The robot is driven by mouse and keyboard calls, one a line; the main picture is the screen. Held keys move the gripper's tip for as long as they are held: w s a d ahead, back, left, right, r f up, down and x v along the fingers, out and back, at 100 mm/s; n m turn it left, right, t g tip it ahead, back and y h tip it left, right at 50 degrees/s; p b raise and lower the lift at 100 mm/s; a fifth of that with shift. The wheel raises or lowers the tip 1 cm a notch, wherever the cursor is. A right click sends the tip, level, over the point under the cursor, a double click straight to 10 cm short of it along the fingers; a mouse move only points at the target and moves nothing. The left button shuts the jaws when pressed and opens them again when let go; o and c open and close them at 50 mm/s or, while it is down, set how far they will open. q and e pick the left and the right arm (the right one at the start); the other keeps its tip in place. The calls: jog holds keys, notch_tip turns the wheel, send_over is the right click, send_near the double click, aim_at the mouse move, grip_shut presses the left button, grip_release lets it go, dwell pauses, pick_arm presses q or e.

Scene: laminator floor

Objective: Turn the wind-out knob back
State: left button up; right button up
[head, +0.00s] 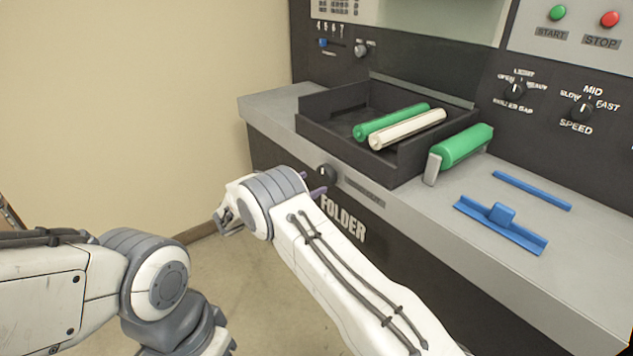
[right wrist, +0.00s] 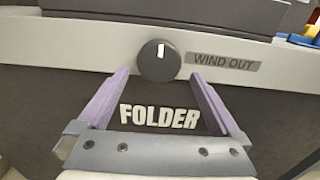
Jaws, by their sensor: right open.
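The wind-out knob (right wrist: 153,66) is a round black knob on the grey front edge of the folder, left of the "WIND OUT" label (right wrist: 224,62). Its white mark points almost straight up in the right wrist view. In the head view the knob (head: 328,174) shows just beyond my right gripper (head: 314,183).
A black tray (head: 345,150) above the knob holds a green roll (head: 391,122) and a cream roll (head: 408,129). Another green roller (head: 467,145) and a blue handled bar (head: 500,228) lie on the counter to the right.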

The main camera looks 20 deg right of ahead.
jog(key=v, duration=0.6)
jog(key=shift+a, duration=0.15)
jog(key=s+a+r+m+g+y, duration=0.25)
jog(key=s+m+y, duration=0.3)
jog(key=s, duration=0.85)
jog(key=s+a+r+m+g+y, duration=0.15)
jog(key=s+a+m+y, duration=0.45)
jog(key=s, duration=0.8)
jog(key=s+a+r+m+g+y, duration=0.15)
jog(key=s+m+y, duration=0.4)
jog(key=s, duration=0.85)
notch_tip(320, 180, up, 14)
jog(key=n+y+p, duration=0.1)
jog(key=n+p, duration=0.1)
jog(key=p, duration=1.2)
jog(key=shift+d+g, duration=0.35)
jog(key=shift+d, duration=0.1)
